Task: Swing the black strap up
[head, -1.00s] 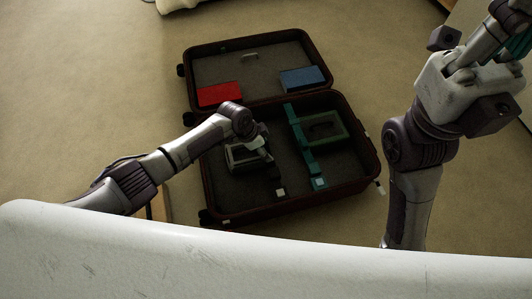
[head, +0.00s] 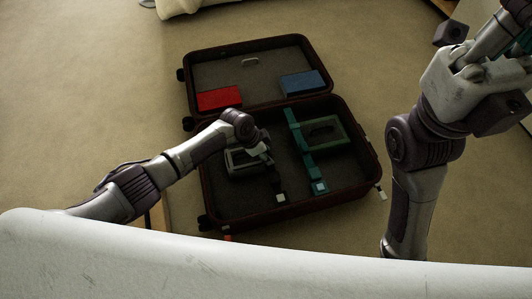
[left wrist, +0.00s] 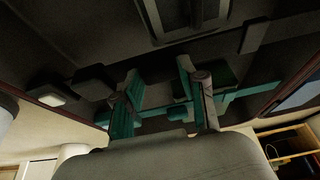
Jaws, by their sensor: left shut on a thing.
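An open dark suitcase (head: 213,218) lies on the floor. In its near half, a black strap (head: 275,182) with a pale end piece (head: 281,198) runs towards the front, left of a teal strap (head: 305,150). My left gripper (head: 262,153) reaches into this half from the left and is shut at the black strap's upper part; its own arm hides most of the contact. In the left wrist view, its teal-padded fingers (left wrist: 160,110) stand apart around something dark. My right gripper (head: 515,45) is raised at the top right, partly cut off, well away from the suitcase.
A red block (head: 219,98) and a blue block (head: 303,82) lie in the suitcase's far half. A grey framed item (head: 235,162) lies beside the left gripper and a green one (head: 330,128) lies by the teal strap.

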